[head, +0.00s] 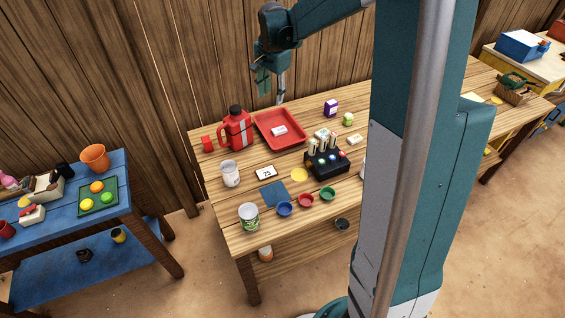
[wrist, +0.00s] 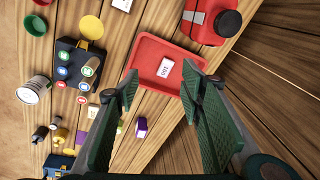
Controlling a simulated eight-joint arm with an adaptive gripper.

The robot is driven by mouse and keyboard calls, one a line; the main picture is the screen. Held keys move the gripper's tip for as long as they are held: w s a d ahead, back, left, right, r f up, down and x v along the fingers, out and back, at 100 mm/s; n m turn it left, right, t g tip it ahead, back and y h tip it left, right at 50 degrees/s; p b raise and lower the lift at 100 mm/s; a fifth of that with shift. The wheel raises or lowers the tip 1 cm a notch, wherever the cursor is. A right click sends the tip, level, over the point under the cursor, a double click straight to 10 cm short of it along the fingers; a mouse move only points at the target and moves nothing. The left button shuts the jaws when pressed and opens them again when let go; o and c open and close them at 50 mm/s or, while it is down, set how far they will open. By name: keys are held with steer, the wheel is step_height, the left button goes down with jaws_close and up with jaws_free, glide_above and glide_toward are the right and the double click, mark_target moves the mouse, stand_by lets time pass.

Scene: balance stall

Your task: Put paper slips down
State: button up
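My gripper (head: 272,94) hangs above the back of the wooden table, over the far side of the red tray. In the wrist view my gripper (wrist: 160,88) has its two green fingers wide apart, with nothing held between them. A white slip-like piece with dark print (wrist: 165,68) lies in the red tray (wrist: 150,45), below and between the fingers; it also shows in the head view (head: 279,130). A white card marked 75 (head: 266,172) lies flat on the table in front of the tray.
A red jug (head: 236,130) stands left of the tray. A black box with colored buttons and upright pieces (head: 327,163) stands right of the card. Small bowls, including a blue one (head: 285,209), line the front. A purple box (head: 331,108) stands at the back right.

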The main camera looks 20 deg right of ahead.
steer(key=s+a+r+n+t, duration=0.1)
steer(key=s+a+r+n, duration=0.3)
steer(key=s, duration=0.6)
steer(key=s+a+r+n+t, duration=0.25)
steer(key=s+a+r, duration=0.3)
steer(key=s, duration=0.45)
steer(key=s+a+f+n+t, duration=0.1)
steer(key=s+a+n, duration=0.1)
steer(key=s, duration=0.7)
steer(key=s+a+f+n+t, duration=0.1)
steer(key=s+n, duration=0.3)
steer(key=s, duration=0.5)
steer(key=shift+a+f+n, duration=0.35)
steer(key=shift+a+f, duration=0.05)
steer(key=shift+a, duration=0.15)
